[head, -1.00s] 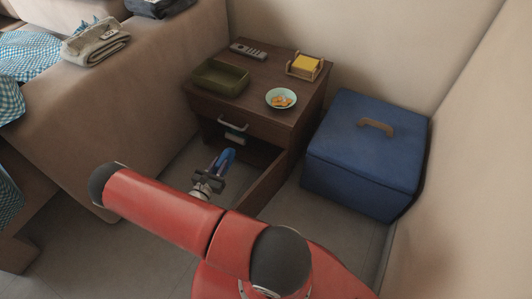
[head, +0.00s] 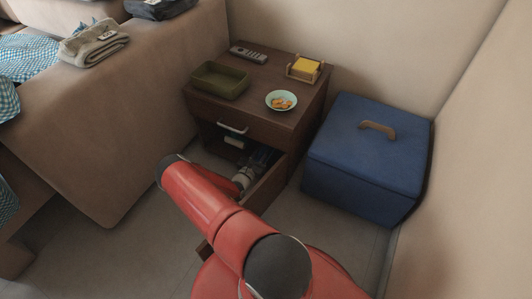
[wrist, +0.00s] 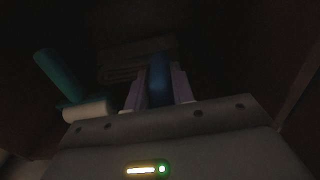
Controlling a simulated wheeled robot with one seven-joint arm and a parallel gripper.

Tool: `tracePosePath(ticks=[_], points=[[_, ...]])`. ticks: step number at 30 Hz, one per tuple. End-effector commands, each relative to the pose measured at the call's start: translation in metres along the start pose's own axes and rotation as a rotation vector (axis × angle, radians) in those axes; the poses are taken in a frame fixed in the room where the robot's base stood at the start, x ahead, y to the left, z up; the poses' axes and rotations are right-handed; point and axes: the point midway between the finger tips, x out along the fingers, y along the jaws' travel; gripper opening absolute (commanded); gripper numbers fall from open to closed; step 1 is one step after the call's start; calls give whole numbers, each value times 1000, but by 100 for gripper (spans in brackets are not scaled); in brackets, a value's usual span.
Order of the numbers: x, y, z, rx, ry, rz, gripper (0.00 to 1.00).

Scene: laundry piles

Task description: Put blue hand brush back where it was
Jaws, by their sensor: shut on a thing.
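The blue hand brush (wrist: 160,80) is between the two fingers of my gripper (wrist: 157,92) in the wrist view. The gripper is shut on it. In the head view my gripper (head: 260,160) is in the dark lower compartment of the brown nightstand (head: 262,118), under the drawer with the metal handle. The compartment's door (head: 267,187) stands open to the right of my arm. The brush is barely visible there. The wrist view is very dark, so I cannot tell whether the brush touches the compartment floor.
In the compartment, a roller with a teal handle (wrist: 57,75) lies left of the gripper, and a grey folded thing (wrist: 125,60) lies behind. On top are an olive tray (head: 219,80), a remote (head: 249,52), a bowl (head: 281,100) and yellow notes (head: 305,66). A blue box (head: 365,160) stands right.

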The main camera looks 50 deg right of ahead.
Motion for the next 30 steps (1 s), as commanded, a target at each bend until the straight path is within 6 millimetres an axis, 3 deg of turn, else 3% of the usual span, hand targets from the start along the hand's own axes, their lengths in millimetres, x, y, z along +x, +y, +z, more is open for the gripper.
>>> tracePosePath(ticks=[3,11,15,18,30], points=[[22,-1,-1,0,-1,-2,0],[47,0,0,1,-2,-1,0],[46,0,-26,1,1,0,0],[46,0,-34,0,-1,0,0],[46,1,-39,0,-1,1,0]])
